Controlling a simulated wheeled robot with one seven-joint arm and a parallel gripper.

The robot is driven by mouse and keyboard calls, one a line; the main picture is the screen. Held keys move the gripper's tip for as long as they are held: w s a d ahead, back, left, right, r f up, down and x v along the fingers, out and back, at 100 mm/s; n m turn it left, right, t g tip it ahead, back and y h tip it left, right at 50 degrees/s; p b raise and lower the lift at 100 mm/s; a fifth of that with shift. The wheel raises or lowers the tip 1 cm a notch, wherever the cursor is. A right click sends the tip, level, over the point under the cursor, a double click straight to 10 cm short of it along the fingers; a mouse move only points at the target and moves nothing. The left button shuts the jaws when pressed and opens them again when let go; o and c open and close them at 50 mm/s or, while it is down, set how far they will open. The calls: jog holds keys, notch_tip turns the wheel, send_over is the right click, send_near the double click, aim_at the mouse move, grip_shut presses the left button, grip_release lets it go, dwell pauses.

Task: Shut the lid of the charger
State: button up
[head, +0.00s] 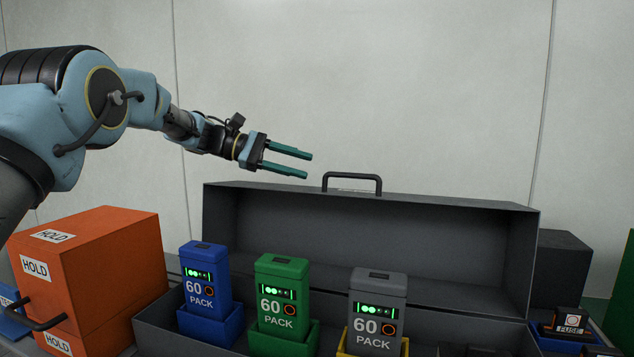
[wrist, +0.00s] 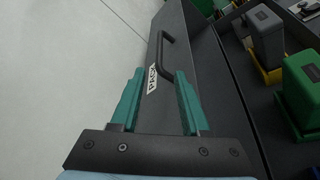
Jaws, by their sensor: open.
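The charger is a long dark grey case whose lid (head: 440,225) stands raised at the back, with its hollow inner side facing me. A black bar handle (head: 352,177) is on the lid's upper edge; it also shows in the wrist view (wrist: 165,52), beside a white label. My gripper (head: 308,165) is open and empty, above and to the left of the handle in the head view. In the wrist view the lid's edge and handle lie beyond and between the two green fingers (wrist: 155,100). I see no contact with the lid.
Blue (head: 205,280), green (head: 282,295) and grey (head: 377,310) battery packs stand upright in sockets in the charger base. An orange box (head: 95,270) marked HOLD is at left. A fuse block (head: 567,320) is at right. Space above the packs is clear.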

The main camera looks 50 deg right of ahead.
aim_at(335, 173)
jog(key=shift+s+d, duration=0.2)
jog(key=shift+s, duration=0.15)
jog(key=p+x, duration=0.2)
jog(key=x, duration=0.8)
jog(key=shift+p, duration=0.35)
grip_shut()
dwell(0.6)
